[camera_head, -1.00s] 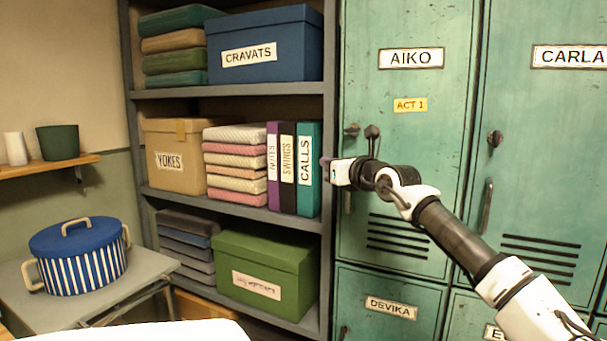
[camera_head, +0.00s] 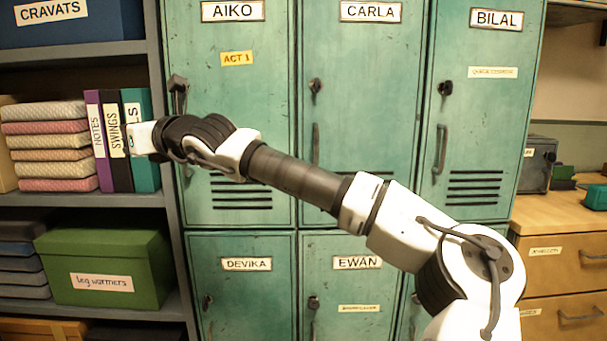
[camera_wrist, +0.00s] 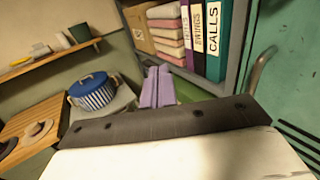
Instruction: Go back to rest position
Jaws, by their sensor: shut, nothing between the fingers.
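My gripper shows in the wrist view as two lavender fingers (camera_wrist: 157,86) lying side by side, shut and empty. In the head view my arm reaches from the lower right to the left. Its white hand overlaps the teal CALLS binder (camera_head: 146,172) and sits left of the AIKO locker (camera_head: 236,100). The fingertips are hard to make out in the head view. I cannot tell how far the hand is from the shelf.
The grey shelf unit (camera_head: 75,199) holds binders, folded cloths and a green box (camera_head: 105,265). Teal lockers with protruding handles stand behind my arm. Wooden drawers (camera_head: 560,265) are at right. A blue-striped pot (camera_wrist: 92,92) stands on a grey table at left in the wrist view.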

